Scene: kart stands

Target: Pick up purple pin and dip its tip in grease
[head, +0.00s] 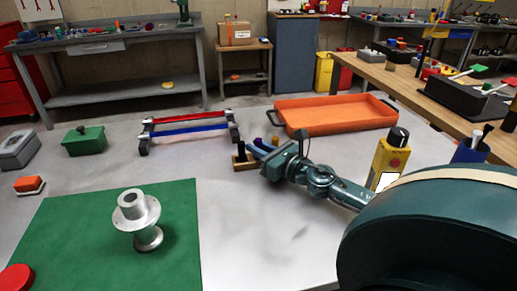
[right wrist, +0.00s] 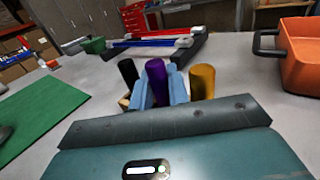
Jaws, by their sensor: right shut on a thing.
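My right gripper (right wrist: 157,92) is shut on the purple pin (right wrist: 156,80), which stands upright between its two blue fingers in the right wrist view. A black pin (right wrist: 128,82) stands to its left and an ochre pin (right wrist: 202,82) to its right. In the head view the right gripper (head: 258,150) is at the wooden pin block (head: 244,165) on the grey table. The purple pin's lower end is hidden, so I cannot tell whether it is clear of the block. No grease can be made out for certain. My left gripper is not in view.
An orange tray (head: 335,128) lies behind the right arm. A rack with red and blue bars (head: 190,130) stands behind the block. A green mat (head: 90,235) holds a metal hub (head: 138,210). A yellow bottle (head: 388,160) stands at right. The table between mat and arm is clear.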

